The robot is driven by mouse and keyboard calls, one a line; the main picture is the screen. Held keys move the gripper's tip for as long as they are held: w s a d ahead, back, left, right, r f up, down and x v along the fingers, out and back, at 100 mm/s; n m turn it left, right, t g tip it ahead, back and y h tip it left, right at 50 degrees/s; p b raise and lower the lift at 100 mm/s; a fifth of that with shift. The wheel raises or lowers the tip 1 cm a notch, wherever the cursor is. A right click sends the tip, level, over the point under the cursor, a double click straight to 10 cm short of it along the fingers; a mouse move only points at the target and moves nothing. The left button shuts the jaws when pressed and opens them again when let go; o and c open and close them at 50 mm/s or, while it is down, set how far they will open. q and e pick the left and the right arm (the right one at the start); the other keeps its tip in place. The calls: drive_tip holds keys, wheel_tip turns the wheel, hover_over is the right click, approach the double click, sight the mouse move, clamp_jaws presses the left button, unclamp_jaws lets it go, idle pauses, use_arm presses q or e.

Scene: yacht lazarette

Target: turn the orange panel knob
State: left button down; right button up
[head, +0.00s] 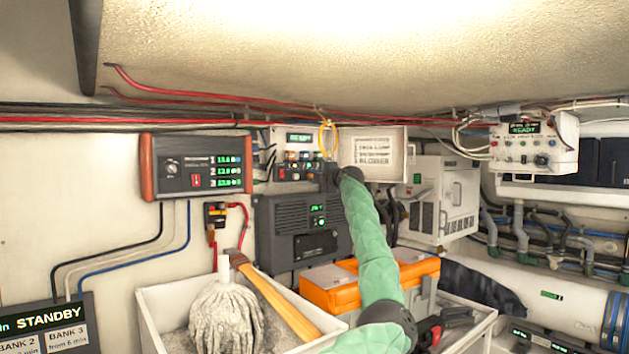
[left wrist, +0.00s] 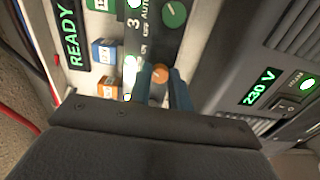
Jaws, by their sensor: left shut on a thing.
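The control panel (head: 294,172) is on the back wall, with a lit READY display and rows of coloured buttons and knobs. In the left wrist view the orange knob (left wrist: 160,72) is a small round cap on the panel's dark strip. My left gripper (left wrist: 160,84) has its two blue fingers on either side of the knob and is shut on it. In the head view my left gripper (head: 329,174) is at the panel's lower right, and the knob is hidden behind it. A green knob (left wrist: 174,14) is near the orange one. My right gripper is not in view.
A panel door (head: 373,147) stands open to the right. A grey 230 V unit (head: 275,225) is just below. A yellow loop (head: 327,138) hangs above my gripper.

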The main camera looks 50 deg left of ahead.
use_arm(q)
drive_tip(key=shift+f+m, duration=0.15)
drive_tip(key=shift+m, duration=1.15)
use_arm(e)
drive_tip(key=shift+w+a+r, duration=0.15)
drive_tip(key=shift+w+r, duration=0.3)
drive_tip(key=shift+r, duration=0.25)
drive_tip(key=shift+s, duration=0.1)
use_arm(q)
drive_tip(key=c, duration=1.3)
unclamp_jaws()
drive_tip(key=shift+w, duration=0.1)
drive_tip(key=shift+d+b, duration=0.1)
drive_tip(key=shift+b, duration=0.2)
